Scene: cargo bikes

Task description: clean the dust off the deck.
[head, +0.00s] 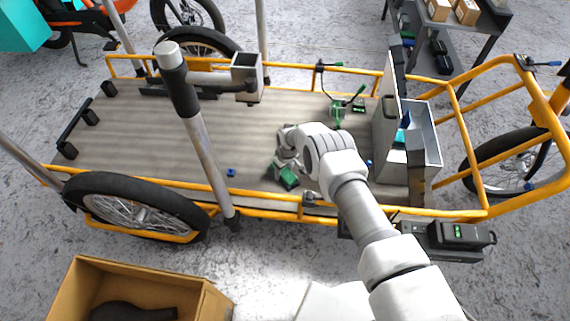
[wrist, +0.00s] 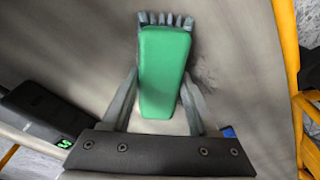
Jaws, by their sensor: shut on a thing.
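The deck (head: 150,135) is the grey-brown plank floor of the cargo bike, framed by yellow tubes. My gripper (head: 285,175) is low over the right half of the deck. In the wrist view my gripper (wrist: 160,95) is shut on a green-backed brush (wrist: 165,75) with grey bristles at its far end. The brush also shows in the head view (head: 289,178), at the deck's near side. Dark dust (wrist: 205,85) lies on the deck just right of the brush. I cannot tell whether the bristles touch the deck.
An open grey metal box (head: 425,140) with its lid raised stands at the deck's right end. A post (head: 200,140) rises at the near edge. A small blue piece (head: 231,172) lies left of my gripper. A cardboard box (head: 205,305) stands on the ground. The deck's left half is mostly clear.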

